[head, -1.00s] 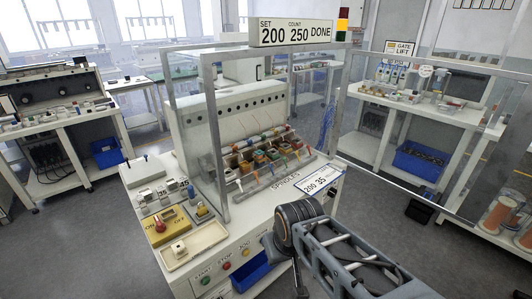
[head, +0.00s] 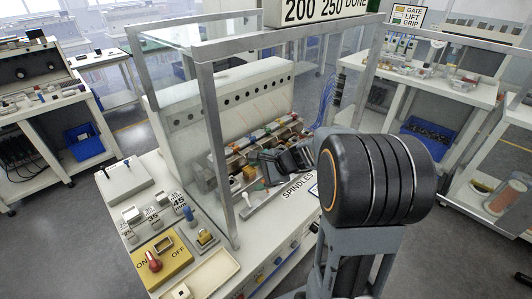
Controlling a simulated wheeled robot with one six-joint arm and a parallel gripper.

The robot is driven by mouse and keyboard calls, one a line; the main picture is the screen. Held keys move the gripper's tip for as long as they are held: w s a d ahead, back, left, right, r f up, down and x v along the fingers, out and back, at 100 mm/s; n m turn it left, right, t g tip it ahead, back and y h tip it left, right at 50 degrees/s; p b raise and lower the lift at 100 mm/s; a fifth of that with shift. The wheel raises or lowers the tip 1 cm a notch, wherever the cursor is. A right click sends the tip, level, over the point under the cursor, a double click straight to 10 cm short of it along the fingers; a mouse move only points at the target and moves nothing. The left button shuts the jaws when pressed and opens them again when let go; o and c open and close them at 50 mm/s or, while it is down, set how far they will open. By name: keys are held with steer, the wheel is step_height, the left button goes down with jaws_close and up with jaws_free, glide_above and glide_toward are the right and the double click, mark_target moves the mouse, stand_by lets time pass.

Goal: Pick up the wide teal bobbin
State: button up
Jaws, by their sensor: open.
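Several small coloured bobbins sit in a row on the spindles of the white winding machine (head: 225,115). An orange-yellow bobbin (head: 249,173) shows just left of my gripper. I cannot make out the wide teal bobbin for certain; my gripper and wrist cover part of the row. My gripper (head: 262,160) is open over the front of the spindle row, inside the guard frame. Its fingertips are small and dark here, and I cannot tell whether they touch a bobbin. No bobbin is visibly held.
The guard's metal posts (head: 218,150) and clear panels stand around the spindles, close to my arm. A control panel with a yellow ON/OFF plate (head: 165,262) and an empty cream tray (head: 213,272) lie at the front left. Benches stand behind on both sides.

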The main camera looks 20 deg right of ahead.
steer(key=w+d+f+m+t+h+p, duration=0.1)
steer(key=w+d+f+m+t, duration=0.2)
steer(key=w+d+m, duration=0.3)
steer(key=w+d+f+m+t+h, duration=0.1)
steer(key=w+d+f+m+t, duration=0.15)
steer(key=d+m, duration=0.6)
steer(key=shift+t, duration=0.45)
steer(key=shift+w+d+r+p+x, duration=0.1)
steer(key=shift+p+x, duration=0.45)
steer(key=shift+x, duration=1.7)
steer(key=shift+w+d+r+p+x, duration=0.15)
steer(key=shift+p+x, duration=0.45)
steer(key=shift+x, duration=1.7)
steer(key=shift+w+d+r+p+x, duration=0.1)
steer(key=shift+p+x, duration=0.45)
steer(key=shift+x, duration=1.7)
steer(key=shift+s, duration=0.1)
steer(key=shift+c, duration=0.3)
steer(key=c, duration=0.9)
steer(key=shift+c, duration=0.2)
steer(key=shift+r, duration=0.1)
